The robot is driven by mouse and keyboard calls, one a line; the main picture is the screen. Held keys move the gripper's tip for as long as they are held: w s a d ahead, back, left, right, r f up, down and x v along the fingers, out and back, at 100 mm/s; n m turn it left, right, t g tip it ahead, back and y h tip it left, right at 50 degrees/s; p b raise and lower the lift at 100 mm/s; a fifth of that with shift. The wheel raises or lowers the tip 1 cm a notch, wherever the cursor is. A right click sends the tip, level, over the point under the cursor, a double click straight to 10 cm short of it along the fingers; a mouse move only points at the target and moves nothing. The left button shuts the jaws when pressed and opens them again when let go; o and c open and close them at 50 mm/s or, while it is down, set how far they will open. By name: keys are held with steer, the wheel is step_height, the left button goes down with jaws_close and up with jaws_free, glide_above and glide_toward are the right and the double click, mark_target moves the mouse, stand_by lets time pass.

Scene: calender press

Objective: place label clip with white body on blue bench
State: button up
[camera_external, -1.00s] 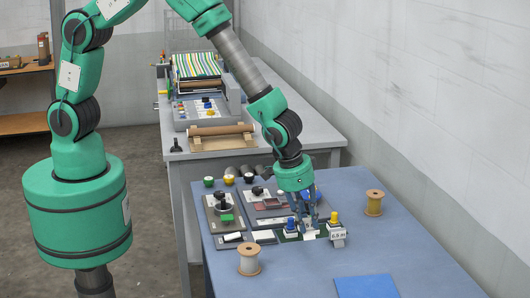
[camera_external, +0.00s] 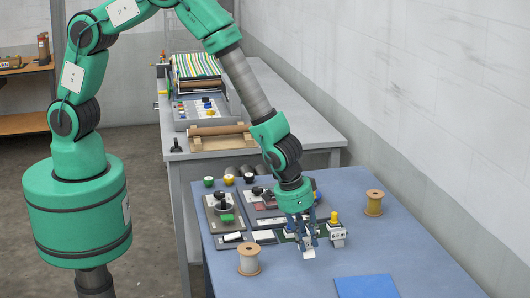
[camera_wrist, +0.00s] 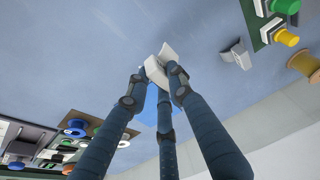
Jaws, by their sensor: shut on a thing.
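My gripper (camera_external: 307,242) is shut on a label clip with a white body (camera_external: 309,254), just above or at the top of the blue bench (camera_external: 300,278). In the wrist view the fingers of my gripper (camera_wrist: 163,78) close around the white clip (camera_wrist: 158,66), partly hiding it. I cannot tell whether the clip touches the bench. A second clip with a printed label (camera_external: 338,236) stands to the right of my gripper; a pale clip also shows in the wrist view (camera_wrist: 237,55).
A blue square mat (camera_external: 366,287) lies at the front right. One spool (camera_external: 249,260) stands at the front left, another (camera_external: 374,203) at the right. Control panels with buttons (camera_external: 228,217) lie behind my gripper. The bench between the front spool and the mat is clear.

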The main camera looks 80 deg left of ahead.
steer(key=shift+f, duration=1.1)
steer(key=shift+f, duration=0.1)
steer(key=shift+f, duration=1.8)
steer(key=shift+f, duration=0.1)
steer(key=o, duration=0.9)
steer(key=shift+r, duration=0.3)
steer(key=v, duration=1.1)
steer(key=shift+s+r, duration=0.25)
steer(key=shift+r, duration=0.05)
